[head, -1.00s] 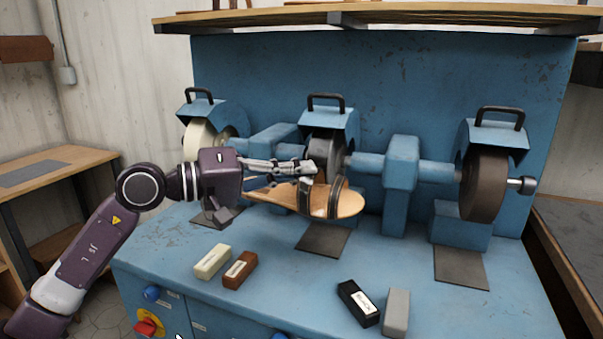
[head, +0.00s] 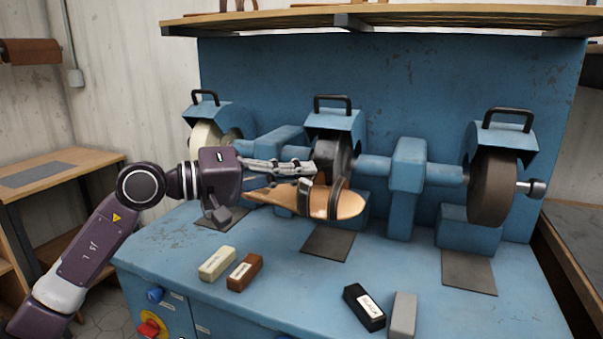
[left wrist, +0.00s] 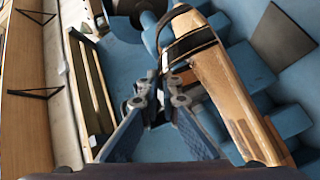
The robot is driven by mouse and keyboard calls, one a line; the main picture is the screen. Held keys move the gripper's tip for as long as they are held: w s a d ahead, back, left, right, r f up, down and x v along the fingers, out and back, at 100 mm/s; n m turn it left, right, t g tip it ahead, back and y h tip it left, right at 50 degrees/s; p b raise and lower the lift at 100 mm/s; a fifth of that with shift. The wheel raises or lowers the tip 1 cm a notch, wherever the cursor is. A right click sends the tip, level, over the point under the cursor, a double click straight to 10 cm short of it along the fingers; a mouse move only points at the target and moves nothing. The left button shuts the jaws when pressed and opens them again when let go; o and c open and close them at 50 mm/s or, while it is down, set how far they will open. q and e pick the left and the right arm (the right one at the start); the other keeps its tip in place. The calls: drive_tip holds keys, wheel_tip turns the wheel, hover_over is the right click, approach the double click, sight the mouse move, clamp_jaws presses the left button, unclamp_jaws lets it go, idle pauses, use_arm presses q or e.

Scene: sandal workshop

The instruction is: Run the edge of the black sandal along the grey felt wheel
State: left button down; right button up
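The sandal (head: 340,207) has a tan sole and black straps. It lies roughly level in front of the middle wheel. My left gripper (head: 312,167) comes from the left and is closed at the sandal's black strap; in the left wrist view its fingers (left wrist: 156,84) meet at the strap, with the sole (left wrist: 222,75) beside them. The dark grey middle wheel (head: 331,156), which I take for the grey felt wheel, sits under a blue hood just behind the sandal. The sandal hides its lower part. I cannot tell whether sole and wheel touch. My right gripper is out of view.
A cream wheel (head: 203,138) is at left, a brown wheel (head: 491,188) at right. Cream (head: 217,264), brown (head: 245,272), black (head: 364,307) and grey (head: 403,315) blocks lie on the blue bench (head: 300,285). A shelf (head: 440,17) hangs above.

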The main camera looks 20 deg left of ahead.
use_arm(q)
drive_tip(key=shift+r, duration=0.1)
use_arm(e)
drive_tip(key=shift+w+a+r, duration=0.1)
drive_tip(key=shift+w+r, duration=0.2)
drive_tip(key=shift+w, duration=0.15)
use_arm(q)
drive_tip(key=shift+a, duration=0.1)
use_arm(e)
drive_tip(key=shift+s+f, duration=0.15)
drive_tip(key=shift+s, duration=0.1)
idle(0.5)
use_arm(q)
drive_tip(key=shift+a, duration=0.2)
drive_tip(key=shift+a+b, duration=0.1)
drive_tip(key=shift+b, duration=0.2)
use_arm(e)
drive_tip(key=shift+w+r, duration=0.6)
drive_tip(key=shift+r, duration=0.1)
use_arm(q)
drive_tip(key=shift+a, duration=0.3)
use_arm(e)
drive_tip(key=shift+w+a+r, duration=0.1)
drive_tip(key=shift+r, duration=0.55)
use_arm(q)
drive_tip(key=shift+a+b, duration=0.15)
drive_tip(key=shift+b, duration=0.2)
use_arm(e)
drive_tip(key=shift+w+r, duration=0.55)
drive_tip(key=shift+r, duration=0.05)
